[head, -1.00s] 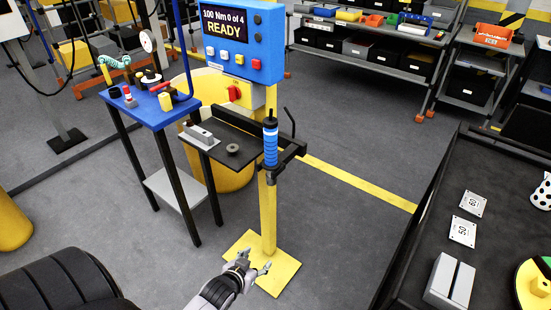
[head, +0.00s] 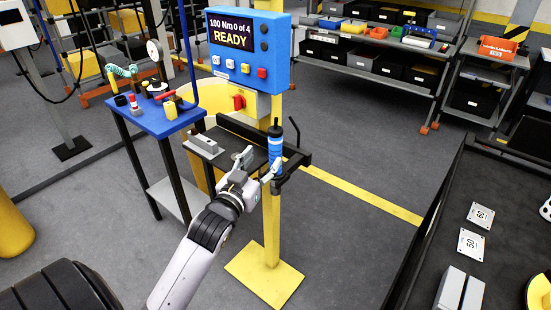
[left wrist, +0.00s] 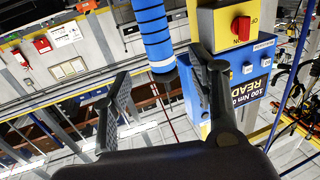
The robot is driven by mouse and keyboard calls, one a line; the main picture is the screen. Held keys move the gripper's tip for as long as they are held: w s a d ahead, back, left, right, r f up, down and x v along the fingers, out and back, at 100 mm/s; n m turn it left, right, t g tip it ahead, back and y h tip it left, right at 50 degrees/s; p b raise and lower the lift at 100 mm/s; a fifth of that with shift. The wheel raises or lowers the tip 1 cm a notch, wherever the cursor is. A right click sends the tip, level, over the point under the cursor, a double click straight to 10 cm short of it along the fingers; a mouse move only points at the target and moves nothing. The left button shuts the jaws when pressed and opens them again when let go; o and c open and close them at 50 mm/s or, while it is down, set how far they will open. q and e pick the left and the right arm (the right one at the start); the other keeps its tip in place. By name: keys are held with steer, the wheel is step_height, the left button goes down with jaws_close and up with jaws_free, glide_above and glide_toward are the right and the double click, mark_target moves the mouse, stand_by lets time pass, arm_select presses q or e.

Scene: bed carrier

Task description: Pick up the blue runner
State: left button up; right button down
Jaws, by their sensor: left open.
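The blue runner (head: 275,150) is an upright blue cylinder with pale bands and a black top, standing in a holder on the yellow post. It also shows in the left wrist view (left wrist: 153,35) at top centre. My left gripper (head: 262,163) is open and empty, just left of the runner in the head view, with one finger overlapping its lower part. In the left wrist view the fingers (left wrist: 158,68) spread to either side of the runner's lower end. I cannot tell whether they touch it. My right gripper is not in view.
A blue control box (head: 245,50) reading READY is fixed above the runner. A dark shelf (head: 232,150) with a grey block lies left of it. A blue table (head: 150,120) with small parts stands further left. A dark bench (head: 425,265) is at right.

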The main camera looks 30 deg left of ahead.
mark_target(273, 146)
arm_select(q)
steer(key=w, duration=0.3)
steer(key=shift+w+a, duration=0.3)
steer(key=shift+a, duration=0.05)
steer(key=w, duration=0.1)
steer(key=w+p, duration=0.1)
steer(key=w, duration=0.1)
steer(key=w+p, duration=0.1)
steer(key=shift+w+a, duration=0.25)
steer(key=shift+a, duration=0.15)
steer(key=shift+w+f, duration=0.15)
steer(key=shift+w, duration=0.3)
steer(key=shift+s, duration=0.1)
steer(key=shift+c, duration=0.6)
jaws_close()
steer(key=shift+r, duration=0.2)
